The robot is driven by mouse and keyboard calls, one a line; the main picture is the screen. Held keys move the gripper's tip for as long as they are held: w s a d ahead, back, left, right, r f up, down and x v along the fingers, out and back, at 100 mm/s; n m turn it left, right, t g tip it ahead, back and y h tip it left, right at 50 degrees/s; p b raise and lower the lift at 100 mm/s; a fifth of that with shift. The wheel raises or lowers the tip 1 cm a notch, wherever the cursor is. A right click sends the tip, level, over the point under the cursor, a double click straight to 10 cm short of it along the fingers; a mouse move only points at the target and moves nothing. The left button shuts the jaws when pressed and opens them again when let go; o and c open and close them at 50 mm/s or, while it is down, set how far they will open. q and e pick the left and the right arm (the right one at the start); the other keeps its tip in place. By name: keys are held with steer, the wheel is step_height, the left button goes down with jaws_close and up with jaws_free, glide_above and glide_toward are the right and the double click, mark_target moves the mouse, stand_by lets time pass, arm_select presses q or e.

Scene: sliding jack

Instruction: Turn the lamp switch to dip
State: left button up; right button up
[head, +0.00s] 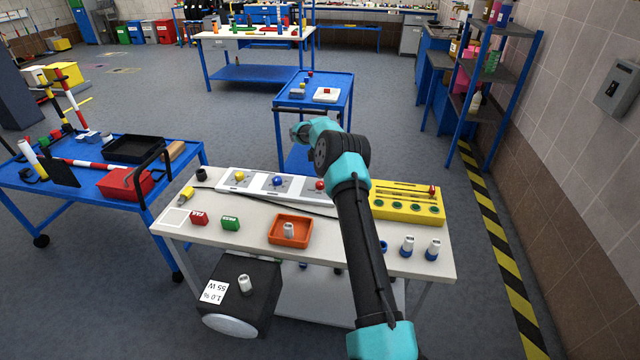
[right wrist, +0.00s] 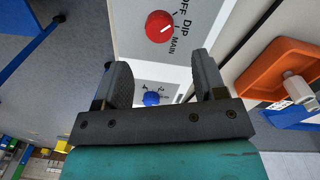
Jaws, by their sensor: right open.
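The lamp switch is a red knob (right wrist: 160,27) on a light panel, with the labels OFF, DIP and MAIN beside it in the right wrist view. Its white mark slants toward the label side; I cannot tell exactly which label it meets. In the head view the red knob (head: 320,185) sits at the right end of the panel on the white table, beside my arm. My right gripper (right wrist: 158,70) is open and empty, its fingers apart from the red knob. In the head view my arm hides much of that area. My left gripper is not in view.
A blue knob (head: 277,181) and a yellow knob (head: 239,176) share the panel row. An orange tray (head: 290,230) stands in front, a yellow block (head: 407,208) to the right. A lamp box (head: 262,290) is below the table edge.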

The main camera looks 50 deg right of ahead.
mark_target(320, 183)
step_height(320, 183, down, 8)
steer(key=shift+w+d+r, duration=0.1)
steer(key=shift+w+r, duration=0.05)
steer(key=shift+r, duration=0.05)
steer(key=c, duration=0.9)
steer(key=shift+m, duration=0.5)
steer(key=m, duration=0.3)
steer(key=shift+m, duration=2.4)
